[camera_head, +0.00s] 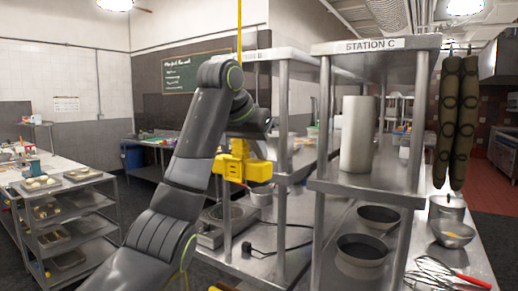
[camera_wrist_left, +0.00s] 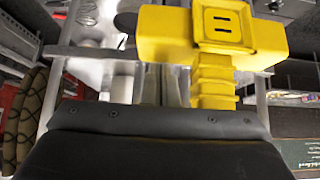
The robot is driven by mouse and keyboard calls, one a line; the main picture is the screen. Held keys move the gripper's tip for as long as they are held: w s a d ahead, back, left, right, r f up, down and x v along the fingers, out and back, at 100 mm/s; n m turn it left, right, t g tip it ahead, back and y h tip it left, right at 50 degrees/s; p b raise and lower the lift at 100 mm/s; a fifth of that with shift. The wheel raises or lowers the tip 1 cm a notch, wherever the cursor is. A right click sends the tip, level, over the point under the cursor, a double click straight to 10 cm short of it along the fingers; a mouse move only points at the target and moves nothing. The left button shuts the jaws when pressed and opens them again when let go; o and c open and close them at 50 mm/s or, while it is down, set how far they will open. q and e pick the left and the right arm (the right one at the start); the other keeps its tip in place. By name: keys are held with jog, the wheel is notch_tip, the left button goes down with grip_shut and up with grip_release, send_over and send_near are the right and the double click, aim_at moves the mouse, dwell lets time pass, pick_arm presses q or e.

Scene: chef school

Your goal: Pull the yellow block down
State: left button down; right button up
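The yellow block (camera_head: 243,165) looks like a power outlet box, hanging from a yellow cord (camera_head: 239,30) that comes down from above. My left arm reaches up from the bottom left, and its dark gripper end (camera_head: 255,125) is at the block's top. In the left wrist view the block (camera_wrist_left: 170,38) fills the top right, with a square socket face and a ribbed yellow neck (camera_wrist_left: 212,85). The neck runs down behind the dark edge of my gripper body. The left fingertips are not distinct, so their hold on the block or cord cannot be told. My right gripper is out of view.
A steel rack marked Station C (camera_head: 375,45) stands just right of the block, with pans (camera_head: 362,250) and a tall cylinder (camera_head: 357,135). A hot plate (camera_head: 222,220) sits below the block. A tray cart (camera_head: 70,215) stands left. Open floor lies behind my arm.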

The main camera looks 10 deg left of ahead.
pick_arm(q)
notch_tip(320, 180, down, 14)
jog(key=b, duration=0.8)
jog(key=shift+r+b, duration=0.15)
jog(key=shift+b, duration=0.15)
notch_tip(320, 180, down, 14)
jog(key=b, duration=0.7)
jog(key=shift+b, duration=0.4)
dwell(0.3)
